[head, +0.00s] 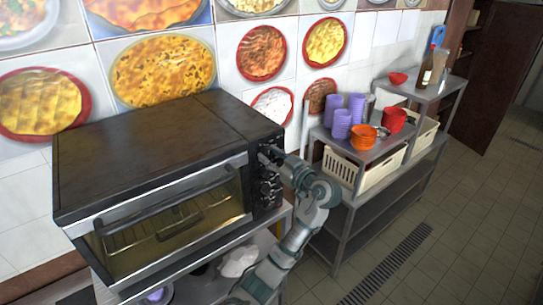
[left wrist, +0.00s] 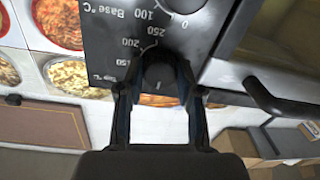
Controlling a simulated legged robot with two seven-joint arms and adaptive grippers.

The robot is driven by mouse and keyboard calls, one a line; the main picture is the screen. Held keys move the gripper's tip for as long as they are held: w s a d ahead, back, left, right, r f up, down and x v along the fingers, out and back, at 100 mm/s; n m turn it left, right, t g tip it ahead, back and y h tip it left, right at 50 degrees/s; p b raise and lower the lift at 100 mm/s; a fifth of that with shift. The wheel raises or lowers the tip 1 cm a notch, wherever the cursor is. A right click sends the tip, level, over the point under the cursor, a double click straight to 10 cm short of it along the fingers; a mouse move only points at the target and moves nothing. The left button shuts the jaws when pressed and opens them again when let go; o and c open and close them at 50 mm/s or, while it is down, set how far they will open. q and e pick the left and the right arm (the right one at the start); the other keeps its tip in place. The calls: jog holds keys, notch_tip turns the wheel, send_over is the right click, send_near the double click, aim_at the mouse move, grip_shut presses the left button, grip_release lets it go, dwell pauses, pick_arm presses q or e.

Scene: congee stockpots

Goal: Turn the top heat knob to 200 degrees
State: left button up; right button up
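The oven (head: 150,160) has a black control panel with a column of dark knobs at its right front. My left gripper (head: 270,152) reaches in from the lower right, at the upper part of that panel. In the left wrist view, upside down, the top heat knob (left wrist: 158,75) lies between the two fingertips of my left gripper (left wrist: 158,66), which appear closed on its sides. The printing beside it reads Top °C, with 150, 200 and 250 around the dial. The knob's pointer is not clear. My right gripper is not in view.
A steel shelf (head: 345,205) right of the oven holds purple cups (head: 342,124), an orange pot (head: 363,137), a red pot (head: 393,120) and cream baskets (head: 340,168). The oven door handle (left wrist: 280,103) is near the gripper. The tiled floor (head: 460,215) at right is open.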

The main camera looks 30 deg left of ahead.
pick_arm(q)
jog(key=c, duration=0.3)
jog(key=shift+c, duration=0.2)
jog(key=m, duration=0.5)
jog(key=shift+r+m+b, duration=0.1)
jog(key=shift+m+b, duration=0.3)
jog(key=m, duration=0.6)
jog(key=shift+t, duration=0.4)
jog(key=m, duration=0.7)
jog(key=shift+d+t+p, duration=0.1)
jog(key=shift+t+p, duration=0.2)
jog(key=shift+p, duration=0.1)
jog(key=m, duration=0.6)
jog(key=shift+f, duration=0.3)
